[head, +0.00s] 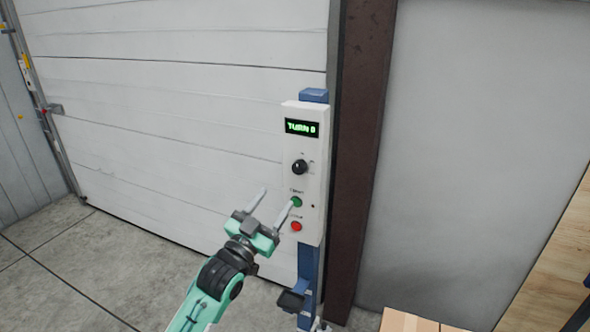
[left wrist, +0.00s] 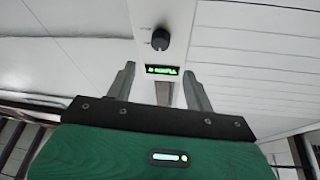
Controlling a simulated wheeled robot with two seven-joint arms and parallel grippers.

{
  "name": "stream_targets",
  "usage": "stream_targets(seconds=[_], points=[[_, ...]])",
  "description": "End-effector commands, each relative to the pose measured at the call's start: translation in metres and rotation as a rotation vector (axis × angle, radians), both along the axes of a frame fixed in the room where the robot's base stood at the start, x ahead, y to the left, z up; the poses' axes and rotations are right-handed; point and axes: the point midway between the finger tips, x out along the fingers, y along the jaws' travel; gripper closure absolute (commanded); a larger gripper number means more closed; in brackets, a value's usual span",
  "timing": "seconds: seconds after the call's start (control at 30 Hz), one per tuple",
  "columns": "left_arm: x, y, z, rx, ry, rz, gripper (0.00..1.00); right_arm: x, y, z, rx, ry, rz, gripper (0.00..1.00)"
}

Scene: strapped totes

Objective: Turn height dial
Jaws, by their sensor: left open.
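The height dial (head: 299,167) is a black round knob on a white control panel (head: 313,185). A display (head: 302,128) above it shows green text that looks like "TURN 0". A green button (head: 297,202) and a red button (head: 296,226) sit below the dial. My left gripper (head: 278,197) is open and empty, below and left of the dial; one finger overlaps the panel's edge near the green button. In the left wrist view the dial (left wrist: 160,39) shows beyond the open fingers, apart from them, with the display (left wrist: 162,70) nearer. My right gripper is not in view.
The panel stands on a blue post (head: 308,265) with a dark block (head: 291,300) low on it. A white slatted door (head: 180,100) is behind, and a brown column (head: 360,130) is to the right. A cardboard box (head: 405,322) shows at the bottom right. Floor at left is clear.

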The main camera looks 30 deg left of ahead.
Motion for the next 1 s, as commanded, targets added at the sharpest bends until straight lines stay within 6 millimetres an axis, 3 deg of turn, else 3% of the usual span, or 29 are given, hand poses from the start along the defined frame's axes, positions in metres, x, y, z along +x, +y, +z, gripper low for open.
stream_targets(seconds=[0.3, 0.5, 0.7, 1.0], points=[[0.054, -0.004, 0.025, -0.001, -0.001, 0.000, 0.47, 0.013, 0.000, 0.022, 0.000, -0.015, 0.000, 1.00], [0.080, -0.006, 0.035, -0.001, 0.000, 0.001, 0.47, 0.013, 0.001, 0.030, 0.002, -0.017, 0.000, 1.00], [0.092, -0.007, 0.038, -0.001, 0.001, 0.000, 0.47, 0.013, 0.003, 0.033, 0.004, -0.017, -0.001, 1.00], [0.094, -0.007, 0.038, -0.001, 0.001, 0.000, 0.47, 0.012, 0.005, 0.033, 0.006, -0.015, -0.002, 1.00]])
